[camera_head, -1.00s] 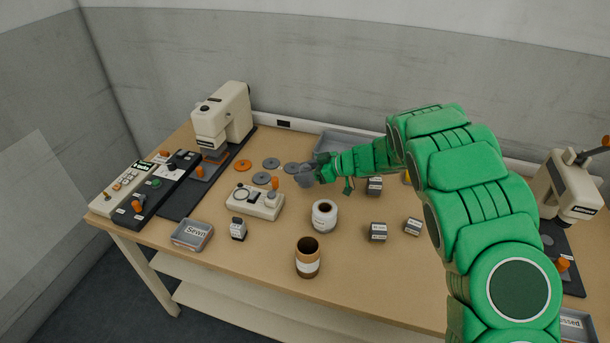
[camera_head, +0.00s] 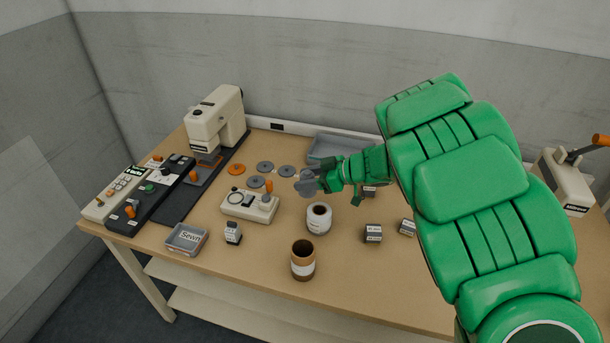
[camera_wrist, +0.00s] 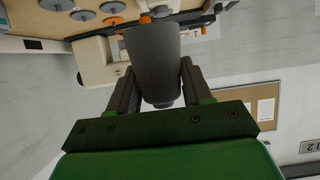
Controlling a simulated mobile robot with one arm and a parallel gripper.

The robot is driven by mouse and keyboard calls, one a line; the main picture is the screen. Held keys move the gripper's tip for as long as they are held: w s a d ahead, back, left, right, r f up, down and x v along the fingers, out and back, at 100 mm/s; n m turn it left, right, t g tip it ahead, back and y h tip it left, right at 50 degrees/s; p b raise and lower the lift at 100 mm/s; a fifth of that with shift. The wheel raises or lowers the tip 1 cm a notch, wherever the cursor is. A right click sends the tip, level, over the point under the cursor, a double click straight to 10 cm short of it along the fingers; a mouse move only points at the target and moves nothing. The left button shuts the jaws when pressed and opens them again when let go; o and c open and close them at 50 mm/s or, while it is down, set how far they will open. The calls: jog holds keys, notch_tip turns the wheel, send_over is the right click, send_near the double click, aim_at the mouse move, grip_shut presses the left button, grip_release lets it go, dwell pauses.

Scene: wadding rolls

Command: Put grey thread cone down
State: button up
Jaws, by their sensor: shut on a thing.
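The grey thread cone (camera_wrist: 155,62) is between the two dark fingers of my gripper (camera_wrist: 155,85) in the wrist view, with its narrow end toward the palm. In the head view, my gripper (camera_head: 318,181) is at the end of the green arm, shut on the grey cone (camera_head: 306,187). The cone looks tilted there and is partly hidden by the fingers. It appears over the table, behind the white roll; I cannot tell how high it is above the surface.
A white roll (camera_head: 318,218) and a brown cup-like cone (camera_head: 303,261) stand in front of my gripper. A cream box with an orange knob (camera_head: 249,206) is to the left. Several flat discs (camera_head: 265,167) lie behind it. A grey tray (camera_head: 335,146) is at the back. Bare tabletop (camera_head: 355,270) shows at front right.

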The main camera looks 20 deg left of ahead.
jog(key=shift+s+d+r, duration=0.2)
jog(key=shift+s+d, duration=0.05)
jog(key=shift+s, duration=0.2)
jog(key=shift+s+d+r, duration=0.2)
jog(key=shift+s+d, duration=0.05)
jog(key=shift+s, duration=0.15)
